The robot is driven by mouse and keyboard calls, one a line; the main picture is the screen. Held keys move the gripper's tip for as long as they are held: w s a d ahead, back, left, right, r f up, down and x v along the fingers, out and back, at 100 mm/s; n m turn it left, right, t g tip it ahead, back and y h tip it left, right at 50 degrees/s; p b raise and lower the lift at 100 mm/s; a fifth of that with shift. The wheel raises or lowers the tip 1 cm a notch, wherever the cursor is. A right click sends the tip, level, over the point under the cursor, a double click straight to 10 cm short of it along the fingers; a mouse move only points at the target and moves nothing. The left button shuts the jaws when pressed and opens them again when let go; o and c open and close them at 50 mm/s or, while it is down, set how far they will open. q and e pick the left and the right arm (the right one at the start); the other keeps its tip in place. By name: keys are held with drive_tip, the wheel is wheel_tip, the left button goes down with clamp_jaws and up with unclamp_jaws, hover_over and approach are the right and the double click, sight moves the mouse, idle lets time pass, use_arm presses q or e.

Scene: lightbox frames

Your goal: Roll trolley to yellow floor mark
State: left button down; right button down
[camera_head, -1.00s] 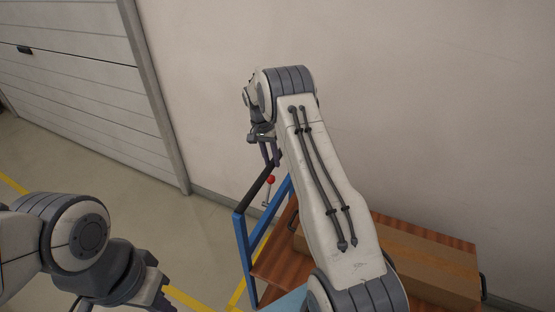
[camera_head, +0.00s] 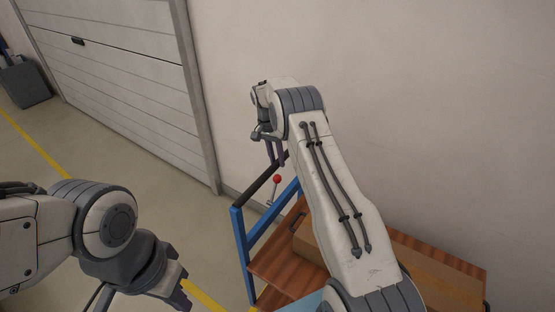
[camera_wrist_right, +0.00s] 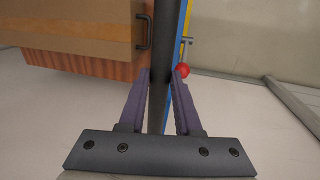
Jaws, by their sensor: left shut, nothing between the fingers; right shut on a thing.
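The trolley has a blue frame (camera_head: 241,245), a reddish-brown wooden deck (camera_head: 279,272) and a black push bar (camera_head: 262,186). My right gripper (camera_head: 275,155) is shut on the push bar; the right wrist view shows the bar (camera_wrist_right: 160,105) between both fingers of the gripper (camera_wrist_right: 161,80). A lever with a red knob (camera_head: 277,179) stands by the bar, and the knob (camera_wrist_right: 183,71) also shows in the right wrist view. My left gripper (camera_head: 183,289) is shut and empty at the lower left. Yellow floor tape (camera_head: 203,297) shows near the trolley; my arm hides part of the deck.
A cardboard box (camera_head: 425,268) lies on the deck. A plain wall (camera_head: 420,110) runs close behind the trolley, with a white sectional door (camera_head: 120,80) to the left. A grey bin (camera_head: 25,82) stands at the far left. The floor before the door is clear.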

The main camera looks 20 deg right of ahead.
drive_tip(key=shift+w+r, duration=0.1)
drive_tip(key=shift+w, duration=0.1)
drive_tip(key=c, duration=0.7)
unclamp_jaws()
drive_tip(key=shift+o, duration=0.4)
drive_tip(key=shift+s, duration=0.1)
wheel_tip(320, 180, up, 10)
drive_tip(key=w+a+b, duration=0.1)
drive_tip(key=shift+w, duration=0.35)
drive_tip(key=shift+a, duration=0.1)
